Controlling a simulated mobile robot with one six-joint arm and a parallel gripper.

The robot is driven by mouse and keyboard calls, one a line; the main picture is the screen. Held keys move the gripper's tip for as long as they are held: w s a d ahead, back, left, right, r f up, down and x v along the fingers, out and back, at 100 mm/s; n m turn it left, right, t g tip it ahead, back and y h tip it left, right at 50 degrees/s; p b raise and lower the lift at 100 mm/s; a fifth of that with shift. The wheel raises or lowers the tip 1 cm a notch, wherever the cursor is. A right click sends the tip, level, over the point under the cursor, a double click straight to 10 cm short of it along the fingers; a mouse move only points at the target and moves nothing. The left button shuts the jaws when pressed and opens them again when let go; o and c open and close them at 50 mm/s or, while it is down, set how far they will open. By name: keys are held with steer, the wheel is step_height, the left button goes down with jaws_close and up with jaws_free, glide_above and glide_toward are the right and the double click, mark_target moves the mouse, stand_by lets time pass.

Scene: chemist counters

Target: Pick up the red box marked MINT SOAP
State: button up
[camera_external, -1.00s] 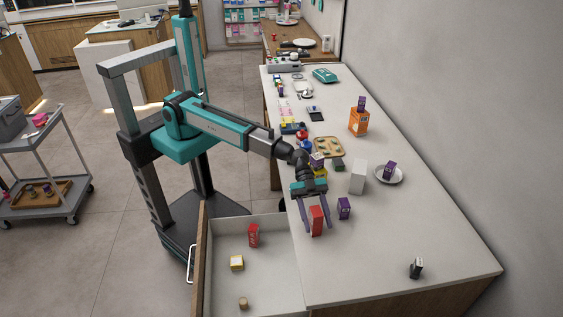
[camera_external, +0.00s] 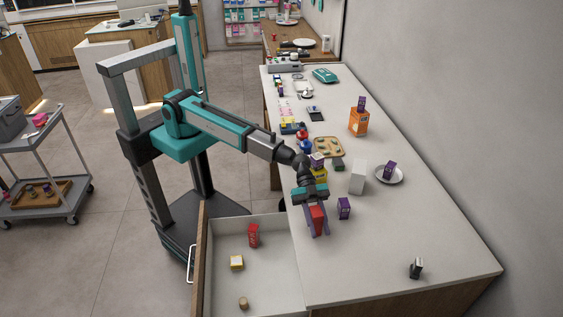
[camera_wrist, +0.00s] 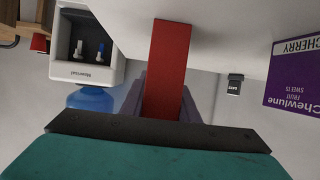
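A red box (camera_external: 318,214) stands on the white counter near its left edge. My gripper (camera_external: 317,230) reaches down over it, with one finger along each side and the fingers close against it. In the wrist view the red box (camera_wrist: 167,70) rises between the two fingers (camera_wrist: 165,105). No lettering on it can be read, so I cannot tell whether it is marked MINT SOAP. A second red box (camera_external: 253,236) stands in the open drawer, its lettering too small to read.
A purple box (camera_external: 344,208) stands close to the right of my gripper; its wrist-view label (camera_wrist: 296,75) reads Chewlune Cherry. A white box (camera_external: 358,177) and a plate (camera_external: 402,174) stand farther back. The open drawer (camera_external: 275,270) also holds small items. The front counter is mostly clear.

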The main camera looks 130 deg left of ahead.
mark_target(318, 215)
steer(key=c, duration=0.5)
steer(key=shift+r, duration=0.2)
steer(key=shift+r+b, duration=0.75)
steer(key=shift+r, duration=0.75)
steer(key=s+b, duration=0.5)
steer(key=s, duration=0.2)
steer(key=s+a+b, duration=0.1)
steer(key=s+b, duration=0.2)
steer(key=shift+s+r+b, duration=0.3)
steer(key=shift+r, duration=0.05)
steer(key=b, duration=0.7)
steer(key=shift+s+a+r+b, duration=0.1)
steer(key=shift+s+b, duration=0.2)
steer(key=shift+s, duration=0.05)
steer(key=s+b, duration=0.2)
steer(key=b, duration=0.6)
steer(key=shift+a, duration=0.15)
